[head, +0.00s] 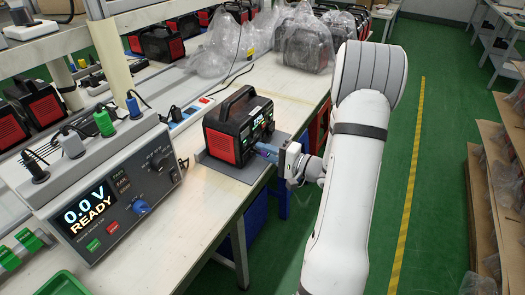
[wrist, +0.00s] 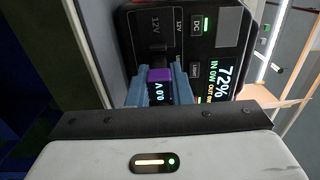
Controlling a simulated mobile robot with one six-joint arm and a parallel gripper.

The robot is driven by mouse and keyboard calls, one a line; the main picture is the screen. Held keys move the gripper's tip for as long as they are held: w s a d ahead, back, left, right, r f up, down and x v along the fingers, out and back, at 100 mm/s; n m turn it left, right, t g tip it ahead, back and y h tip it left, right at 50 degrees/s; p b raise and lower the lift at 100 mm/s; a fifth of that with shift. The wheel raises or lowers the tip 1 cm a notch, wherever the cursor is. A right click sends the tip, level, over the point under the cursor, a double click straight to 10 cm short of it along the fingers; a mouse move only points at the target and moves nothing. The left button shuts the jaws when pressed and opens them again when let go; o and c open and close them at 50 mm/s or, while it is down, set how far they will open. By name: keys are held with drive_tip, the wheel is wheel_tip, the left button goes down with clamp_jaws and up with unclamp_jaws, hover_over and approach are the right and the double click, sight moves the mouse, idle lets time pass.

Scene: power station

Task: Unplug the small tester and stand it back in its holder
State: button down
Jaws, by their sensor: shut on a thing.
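The black and red power station (head: 239,124) stands on a grey mat on the bench. Its front panel faces my arm, and its screen (wrist: 231,68) reads 72%. My gripper (head: 268,152) is at that panel, its blue fingers shut on the small purple tester (wrist: 159,75). The tester's little display reads 0.0 V. Its dark plug end points at the 12V socket area; I cannot tell how deep it sits. In the head view the tester is mostly hidden by the fingers. I cannot make out its holder in either view.
A bench supply (head: 105,185) showing 0.0 V READY stands left of the power station. A power strip (head: 188,118) and cables lie behind it. Bagged units (head: 304,45) stand farther back. The green aisle floor (head: 425,130) at right is clear.

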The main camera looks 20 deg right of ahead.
drive_tip(key=shift+s, duration=0.1)
drive_tip(key=shift+b+v, duration=0.8)
drive_tip(key=shift+v, duration=1.2)
